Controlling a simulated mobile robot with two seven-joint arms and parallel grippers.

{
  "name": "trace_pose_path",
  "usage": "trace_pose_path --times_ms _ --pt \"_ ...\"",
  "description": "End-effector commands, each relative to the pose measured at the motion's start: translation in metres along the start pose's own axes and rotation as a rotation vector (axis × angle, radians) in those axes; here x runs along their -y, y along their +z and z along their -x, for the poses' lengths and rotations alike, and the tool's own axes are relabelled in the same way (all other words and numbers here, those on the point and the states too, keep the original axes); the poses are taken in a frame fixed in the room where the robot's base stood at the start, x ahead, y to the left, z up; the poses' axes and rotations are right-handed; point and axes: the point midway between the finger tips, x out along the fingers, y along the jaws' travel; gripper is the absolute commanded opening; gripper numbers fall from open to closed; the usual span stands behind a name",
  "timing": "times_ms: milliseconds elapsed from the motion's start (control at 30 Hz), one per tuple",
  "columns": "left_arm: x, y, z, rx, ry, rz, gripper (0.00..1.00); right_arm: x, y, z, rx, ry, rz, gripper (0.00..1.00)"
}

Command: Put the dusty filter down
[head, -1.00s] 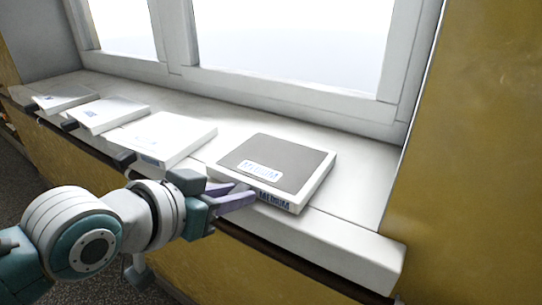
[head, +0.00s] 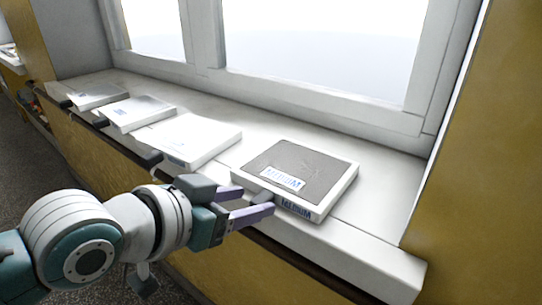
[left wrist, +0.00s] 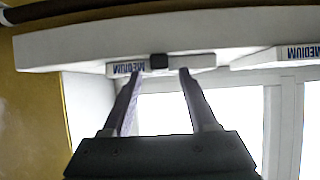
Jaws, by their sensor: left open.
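The dusty filter (head: 300,164), a flat white-framed panel with a grey-brown face and blue MEDIUM labels, lies flat on the window sill (head: 375,235) at the right of the row. Its front edge also shows in the left wrist view (left wrist: 202,61), with a dark tab (left wrist: 159,62). My left gripper (head: 248,201) is open at the filter's front edge. Its two purple fingers stand on either side of the tab, with gaps visible in the left wrist view (left wrist: 160,74). My right gripper is not in view.
Several white filters lie along the sill to the left, the nearest being a white filter (head: 190,138). The window (head: 320,50) stands behind. Bare sill shows right of the dusty filter. A dark rail (head: 300,262) runs below the sill's front edge.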

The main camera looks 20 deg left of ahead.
Motion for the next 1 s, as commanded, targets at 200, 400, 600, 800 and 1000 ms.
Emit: trace_pose_path --times_ms 200,400,600,800,1000 --pt "0.0 -0.001 0.054 0.005 0.0 -0.002 0.59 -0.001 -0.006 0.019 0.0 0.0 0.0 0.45" --pt "0.0 -0.001 0.084 0.003 0.0 0.0 0.59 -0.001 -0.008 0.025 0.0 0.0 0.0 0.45" --pt "-0.006 0.007 0.098 0.055 -0.006 0.004 0.59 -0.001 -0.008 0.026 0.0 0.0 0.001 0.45" --pt "-0.027 0.05 0.138 0.363 -0.06 0.036 0.59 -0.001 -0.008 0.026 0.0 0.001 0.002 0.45" --pt "-0.035 0.086 0.197 0.664 -0.127 0.096 0.59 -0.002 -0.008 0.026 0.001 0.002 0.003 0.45"
